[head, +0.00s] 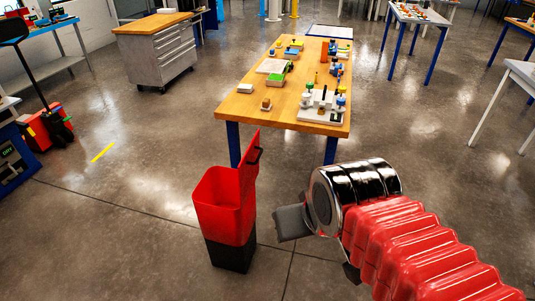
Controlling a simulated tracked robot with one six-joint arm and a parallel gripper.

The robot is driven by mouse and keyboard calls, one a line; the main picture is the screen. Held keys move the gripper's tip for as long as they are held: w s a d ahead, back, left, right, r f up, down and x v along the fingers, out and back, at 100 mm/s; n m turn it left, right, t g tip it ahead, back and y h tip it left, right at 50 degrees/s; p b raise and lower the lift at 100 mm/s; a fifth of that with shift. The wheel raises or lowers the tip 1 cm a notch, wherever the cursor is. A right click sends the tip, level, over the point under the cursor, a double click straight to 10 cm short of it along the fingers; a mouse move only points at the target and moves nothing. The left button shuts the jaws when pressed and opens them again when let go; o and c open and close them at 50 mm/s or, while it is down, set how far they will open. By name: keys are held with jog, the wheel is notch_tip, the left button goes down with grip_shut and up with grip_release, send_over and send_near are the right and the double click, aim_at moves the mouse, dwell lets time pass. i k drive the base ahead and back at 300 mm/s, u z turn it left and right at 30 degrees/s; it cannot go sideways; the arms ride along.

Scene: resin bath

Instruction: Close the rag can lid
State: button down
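The rag can (226,205) is a tall red bin with a black lower part, standing on the floor left of my arm. Its lid (244,165) is red and stands up steeply at the can's right rear side, so the can's mouth is open. A small dark piece shows on the lid's right edge. My gripper (288,223) shows as a dark grey block at the end of the chrome wrist, to the right of the can. It appears apart from the can and lid. Its fingertips cannot be made out clearly, and the wrist hides part of it.
A wooden table (258,107) with blue legs stands behind the can, with several small parts and trays on it. A grey drawer cabinet (156,58) stands at the back left. Red and black equipment (45,130) is at the far left. The floor around the can is clear.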

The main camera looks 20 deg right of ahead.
aim_at(249, 168)
jog(key=u, duration=0.1)
jog(key=i, duration=1.3)
jog(key=u, duration=0.65)
